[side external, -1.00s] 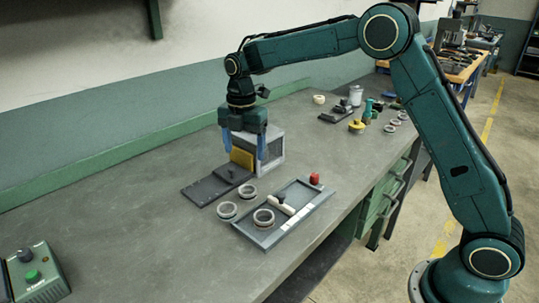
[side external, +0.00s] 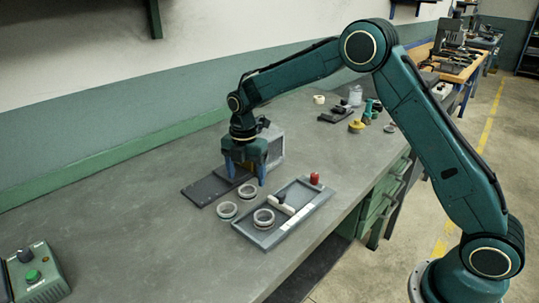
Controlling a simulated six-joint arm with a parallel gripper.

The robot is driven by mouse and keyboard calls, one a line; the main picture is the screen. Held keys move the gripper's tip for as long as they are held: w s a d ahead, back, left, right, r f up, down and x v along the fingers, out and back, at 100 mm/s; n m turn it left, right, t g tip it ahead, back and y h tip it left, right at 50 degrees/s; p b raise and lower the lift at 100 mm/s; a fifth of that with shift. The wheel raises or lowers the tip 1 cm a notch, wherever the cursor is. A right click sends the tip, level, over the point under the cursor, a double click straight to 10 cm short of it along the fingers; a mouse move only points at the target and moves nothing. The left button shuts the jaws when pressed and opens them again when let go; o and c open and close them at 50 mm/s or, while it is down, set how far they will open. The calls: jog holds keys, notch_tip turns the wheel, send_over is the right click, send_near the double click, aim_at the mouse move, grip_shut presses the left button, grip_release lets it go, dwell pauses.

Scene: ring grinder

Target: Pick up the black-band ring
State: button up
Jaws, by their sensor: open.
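Three rings lie close together on the grey bench. One ring (side external: 248,191) is on the bench top just below my gripper. A second ring (side external: 227,210) lies on the bench to its lower left and has a greenish tint. A third ring (side external: 263,217) sits in the grey tray (side external: 290,228). The bands are too small for me to tell surely which one is black.
A dark flat plate (side external: 204,190) and a grey box-shaped machine (side external: 275,147) are close to my gripper. The tray also holds a white bar and a red piece (side external: 314,178). A green control box (side external: 34,275) stands at lower left. The bench's left middle is clear.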

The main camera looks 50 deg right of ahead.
aim_at(247, 186)
jog(key=shift+d+f, duration=0.15)
jog(key=shift+f, duration=2.3)
jog(key=c, duration=1.1)
jog(key=shift+r, duration=0.2)
jog(key=shift+c, duration=0.2)
notch_tip(247, 186, up, 20)
jog(key=shift+f, duration=0.15)
